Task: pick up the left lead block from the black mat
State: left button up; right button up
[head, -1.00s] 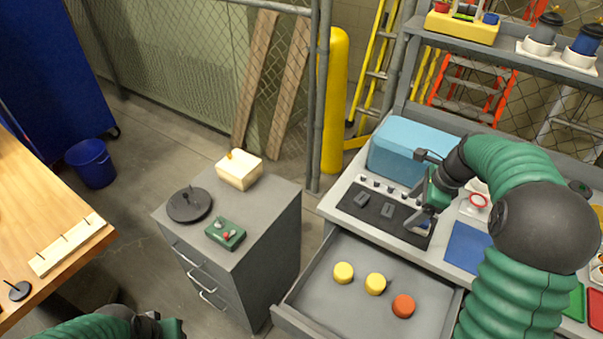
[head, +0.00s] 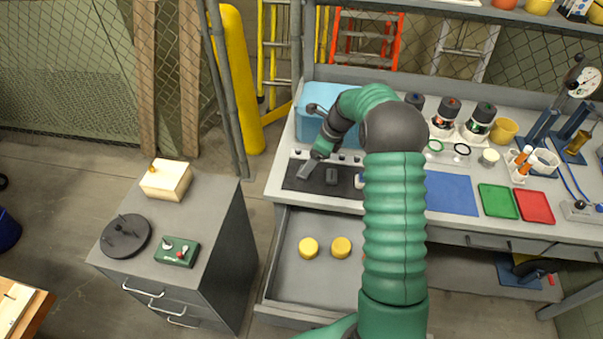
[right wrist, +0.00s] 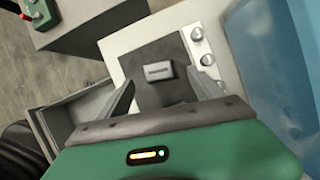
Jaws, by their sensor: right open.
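The black mat (head: 292,182) lies on the grey bench top, left of the blue mat. My right gripper (head: 306,171) is over the mat's left part. In the right wrist view a small grey lead block (right wrist: 159,73) lies on the mat between my two open fingers, with a gap on each side. It appears to be the left block, which my gripper hides in the head view. A second dark block (head: 331,176) lies on the mat just right of the gripper. My left gripper is out of view.
A light-blue cooler (head: 318,112) stands behind the mat, with a row of knobs (right wrist: 197,34) between. An open drawer (head: 290,278) with yellow pucks (head: 309,248) is below. A grey cabinet (head: 205,215) stands left. The blue mat (head: 451,193) is right.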

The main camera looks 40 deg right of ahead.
jog(key=x, duration=0.4)
jog(key=shift+s+f, duration=0.25)
jog(key=shift+f, duration=0.25)
jog(key=shift+w+f, duration=0.1)
jog(key=shift+f, duration=0.05)
jog(key=shift+c, duration=0.4)
jog(key=shift+a, duration=0.15)
jog(key=c, duration=0.5)
grip_shut()
